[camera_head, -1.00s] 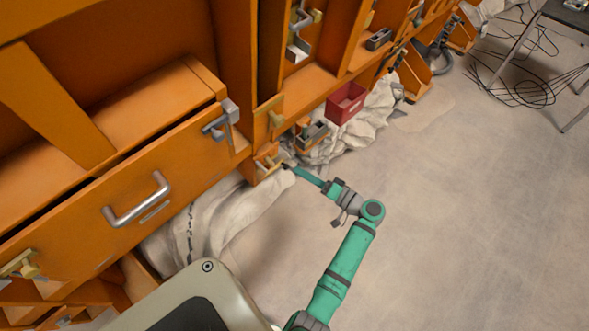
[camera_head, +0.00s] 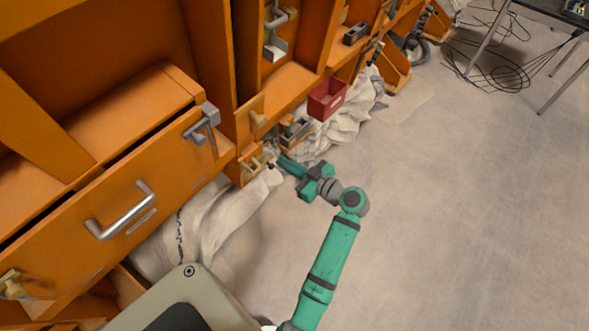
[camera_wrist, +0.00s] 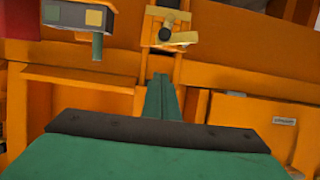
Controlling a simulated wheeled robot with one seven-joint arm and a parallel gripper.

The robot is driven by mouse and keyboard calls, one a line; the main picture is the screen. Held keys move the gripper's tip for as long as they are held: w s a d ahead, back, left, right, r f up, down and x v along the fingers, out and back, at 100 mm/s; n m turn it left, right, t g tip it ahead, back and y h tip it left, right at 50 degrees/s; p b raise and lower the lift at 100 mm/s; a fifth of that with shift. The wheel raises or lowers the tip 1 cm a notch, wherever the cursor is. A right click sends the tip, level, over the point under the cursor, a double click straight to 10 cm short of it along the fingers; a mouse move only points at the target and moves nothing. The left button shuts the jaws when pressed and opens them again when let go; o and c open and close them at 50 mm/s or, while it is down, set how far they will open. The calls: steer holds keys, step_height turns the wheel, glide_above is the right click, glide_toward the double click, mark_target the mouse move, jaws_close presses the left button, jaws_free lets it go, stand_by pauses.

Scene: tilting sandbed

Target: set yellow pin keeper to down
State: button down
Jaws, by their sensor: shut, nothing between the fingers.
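The yellow pin keeper (camera_wrist: 182,38) is a small yellow fitting with a dark round-ended pin, on a pale plate on the orange cabinet in the wrist view. In the head view the fitting (camera_head: 255,163) is small, low on the cabinet's front edge; whether its lever is up or down is hard to tell. My gripper (camera_wrist: 162,80) is shut and empty, its green fingers together, pointing at the cabinet just below the keeper in the wrist view. It appears apart from the keeper. In the head view my gripper (camera_head: 281,161) is just right of the fitting.
A red bin (camera_head: 327,98) and a grey block (camera_head: 296,131) sit beyond my gripper. Crumpled white cloth (camera_head: 348,125) lies along the cabinet foot, with more below the drawer (camera_head: 130,215). The floor to the right is open; cables (camera_head: 500,70) lie far off.

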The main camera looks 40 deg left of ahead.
steer(key=a+f, duration=0.4)
steer(key=f, duration=0.1)
steer(key=shift+s, duration=0.15)
stand_by(0.4)
